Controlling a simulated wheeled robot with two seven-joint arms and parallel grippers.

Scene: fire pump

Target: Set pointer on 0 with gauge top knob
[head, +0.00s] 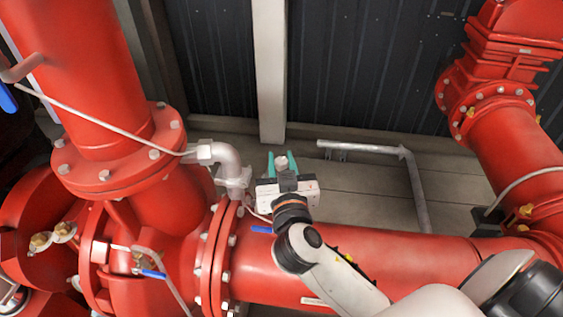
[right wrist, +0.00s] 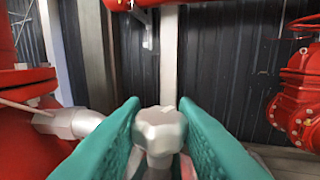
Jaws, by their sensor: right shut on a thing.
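The gauge top knob (right wrist: 160,130) is a pale grey, lobed knob. In the right wrist view it sits between the two green fingers of my right gripper (right wrist: 158,140). In the head view the knob (head: 281,163) shows between the teal fingertips of my right gripper (head: 283,166), above the grey pipe elbow's right side. My right gripper is shut on the knob. The gauge face and its pointer are hidden behind the gripper and wrist in the head view, and I cannot read them. My left gripper does not show in either view.
A large red horizontal pipe (head: 380,262) runs below my right arm. A grey elbow pipe (head: 228,163) stands close to the left of the gripper. A grey bent rail (head: 370,148) is to the right. Dark corrugated wall (head: 370,60) lies behind.

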